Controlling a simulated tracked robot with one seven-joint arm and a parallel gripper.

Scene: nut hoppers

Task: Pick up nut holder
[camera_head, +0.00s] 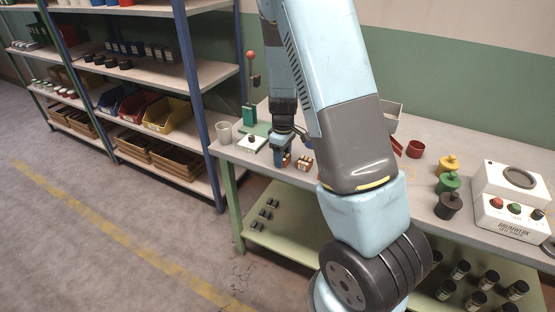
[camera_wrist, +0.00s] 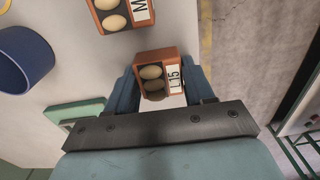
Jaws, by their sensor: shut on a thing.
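A small orange-brown nut holder (camera_wrist: 158,73) with a white label reading "L15" and rounded nuts inside sits between the two blue fingers of my gripper (camera_wrist: 161,84) in the wrist view. The fingers are shut on its sides. In the head view my gripper (camera_head: 283,153) points down at the left end of the bench, with the held nut holder (camera_head: 286,161) partly hidden by it. I cannot tell whether the holder touches the bench top. A second nut holder (camera_head: 304,164) stands just to its right; it also shows at the top of the wrist view (camera_wrist: 117,25).
A green lever press (camera_head: 249,114), a pale cup (camera_head: 222,132) and a white box (camera_head: 251,144) stand close by at left. A red cup (camera_head: 415,149), coloured weights (camera_head: 448,182) and a white scale (camera_head: 511,200) are at right. The bench's front edge is near the gripper.

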